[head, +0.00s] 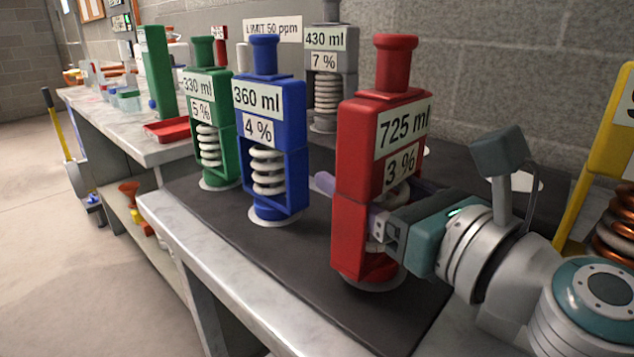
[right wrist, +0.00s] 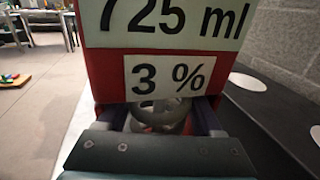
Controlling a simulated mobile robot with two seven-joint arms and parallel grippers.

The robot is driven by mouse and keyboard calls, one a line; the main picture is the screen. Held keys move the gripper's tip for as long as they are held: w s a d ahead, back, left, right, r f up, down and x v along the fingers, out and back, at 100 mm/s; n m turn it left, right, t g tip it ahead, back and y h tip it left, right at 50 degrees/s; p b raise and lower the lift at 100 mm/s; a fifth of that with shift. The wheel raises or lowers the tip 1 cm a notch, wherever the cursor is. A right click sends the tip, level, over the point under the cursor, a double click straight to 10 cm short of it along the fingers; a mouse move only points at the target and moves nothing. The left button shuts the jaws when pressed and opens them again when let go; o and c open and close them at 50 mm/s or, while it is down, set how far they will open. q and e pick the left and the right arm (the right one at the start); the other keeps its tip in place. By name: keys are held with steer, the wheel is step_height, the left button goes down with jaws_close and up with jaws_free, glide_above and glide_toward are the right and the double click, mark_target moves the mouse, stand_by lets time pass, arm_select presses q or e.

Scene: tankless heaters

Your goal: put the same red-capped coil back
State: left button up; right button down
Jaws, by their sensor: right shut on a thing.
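The red-capped coil (head: 350,190) is a red frame around a pale coil, with labels "725 ml" and "3 %". It stands upright over a white disc (head: 350,284) at the front of the dark mat; whether its base fully touches the disc is hard to tell. My right gripper (head: 350,201) comes from the right, with its fingers on both sides of the lower frame, shut on it. In the right wrist view the red coil (right wrist: 112,88) fills the middle, its coil between the fingers. My left gripper is out of view.
A blue unit (head: 297,136) "360 ml", a green unit (head: 222,140) "330 ml" and a grey unit (head: 345,75) "430 ml" stand on the mat (head: 285,265). A bare white disc (head: 525,182) lies behind my right arm. A yellow unit (head: 610,130) stands at right.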

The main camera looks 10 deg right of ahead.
mark_target(401, 205)
steer(key=shift+c, duration=2.4)
jaws_free()
steer(key=shift+f, duration=0.1)
steer(key=o, duration=0.4)
steer(key=shift+o, duration=0.2)
steer(key=shift+r, duration=0.3)
steer(key=v, duration=0.5)
steer(key=b+v, duration=0.1)
steer(key=v, duration=0.4)
steer(key=shift+s+d+f, duration=0.15)
steer(key=shift+s+f, duration=0.1)
steer(key=shift+s, duration=0.05)
steer(key=shift+s+d+r, duration=0.15)
steer(key=shift+s+d, duration=0.1)
steer(key=shift+s, duration=0.35)
